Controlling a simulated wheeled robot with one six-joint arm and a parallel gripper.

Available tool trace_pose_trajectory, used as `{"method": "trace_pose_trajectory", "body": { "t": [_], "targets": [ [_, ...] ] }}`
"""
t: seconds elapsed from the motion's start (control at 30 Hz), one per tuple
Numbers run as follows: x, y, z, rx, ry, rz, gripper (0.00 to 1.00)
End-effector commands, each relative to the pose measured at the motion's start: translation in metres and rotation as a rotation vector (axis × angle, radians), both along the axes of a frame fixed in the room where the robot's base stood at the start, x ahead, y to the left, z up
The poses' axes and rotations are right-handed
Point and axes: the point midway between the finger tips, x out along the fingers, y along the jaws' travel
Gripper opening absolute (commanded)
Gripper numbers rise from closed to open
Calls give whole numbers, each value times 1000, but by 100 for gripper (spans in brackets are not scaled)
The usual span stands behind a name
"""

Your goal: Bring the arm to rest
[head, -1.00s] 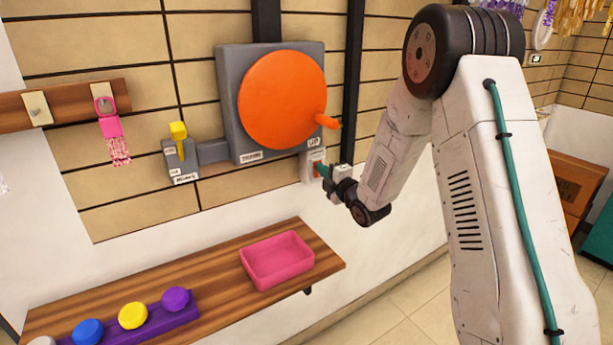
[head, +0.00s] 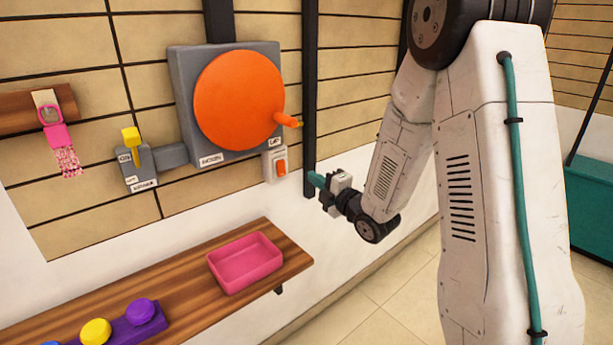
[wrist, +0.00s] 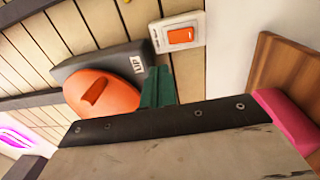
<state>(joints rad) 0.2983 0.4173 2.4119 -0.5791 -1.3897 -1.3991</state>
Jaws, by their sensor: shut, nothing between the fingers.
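My gripper (head: 316,180) has teal fingertips and is shut and empty. In the head view it hangs in the air to the right of a white switch plate with an orange rocker (head: 281,167), apart from it. In the wrist view the shut teal fingers (wrist: 157,88) show beyond the dark edge of my wrist. The orange rocker (wrist: 181,36) is above and to the right of them there. My arm is bent, with its forearm angled down towards the wall.
A large orange wheel (head: 238,100) with a handle is on a grey wall box. A grey lever box with a yellow lever (head: 132,138) is to its left. Below, a wooden shelf (head: 190,262) bears a pink tray (head: 244,288) and coloured knobs. Open floor lies to the right.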

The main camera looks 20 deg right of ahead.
Motion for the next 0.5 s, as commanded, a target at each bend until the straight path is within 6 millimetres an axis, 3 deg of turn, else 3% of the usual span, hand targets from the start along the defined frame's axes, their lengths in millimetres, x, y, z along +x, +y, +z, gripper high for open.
{"method": "trace_pose_trajectory", "body": {
  "t": [0.13,0.5],
  "targets": [
    [-9,-4,1,0,1,-2,0],
    [-10,-5,1,0,1,-3,0]
  ]
}}
